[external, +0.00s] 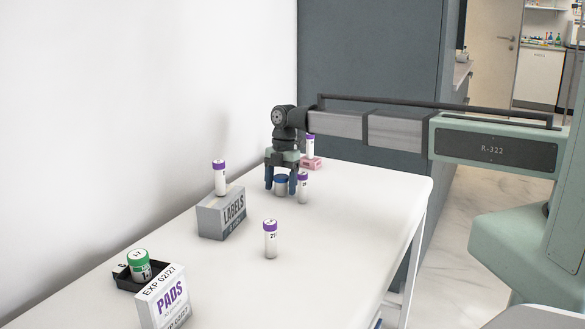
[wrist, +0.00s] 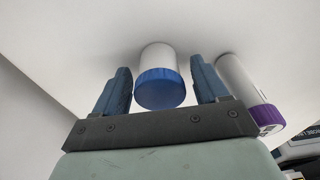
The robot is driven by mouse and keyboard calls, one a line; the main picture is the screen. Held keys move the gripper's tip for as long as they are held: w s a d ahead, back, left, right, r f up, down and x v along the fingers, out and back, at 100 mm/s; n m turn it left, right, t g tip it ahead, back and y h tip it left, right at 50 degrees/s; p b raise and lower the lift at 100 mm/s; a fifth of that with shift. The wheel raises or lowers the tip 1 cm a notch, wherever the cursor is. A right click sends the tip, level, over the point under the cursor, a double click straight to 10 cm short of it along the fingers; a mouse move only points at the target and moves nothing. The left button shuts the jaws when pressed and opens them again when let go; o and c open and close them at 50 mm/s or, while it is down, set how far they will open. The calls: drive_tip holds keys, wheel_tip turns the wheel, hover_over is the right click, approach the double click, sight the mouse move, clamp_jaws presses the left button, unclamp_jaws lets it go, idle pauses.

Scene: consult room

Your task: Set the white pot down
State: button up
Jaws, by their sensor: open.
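The white pot (wrist: 158,58) has a blue lid and stands upright on the white table. In the external view the pot (external: 281,188) shows between the fingers, partly hidden by them. My gripper (external: 281,190) points down over it with its fingers open. In the wrist view my gripper (wrist: 161,85) has one finger on each side of the pot, with a gap visible on both sides, so it does not grip it.
A purple-capped tube (external: 303,188) stands close to the right finger. Another stands at front (external: 270,240), one on the LABELS box (external: 222,218), one on a pink block (external: 312,163). A green-lidded pot (external: 139,268) sits in a black tray (external: 122,280) near the PADS box (external: 163,300). The table's right side is clear.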

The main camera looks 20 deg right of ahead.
sight(284, 175)
wheel_tip(284, 175, up, 12)
drive_tip(key=w+d, duration=0.1)
drive_tip(key=shift+w+d, duration=0.15)
idle(0.5)
drive_tip(key=shift+r, duration=0.1)
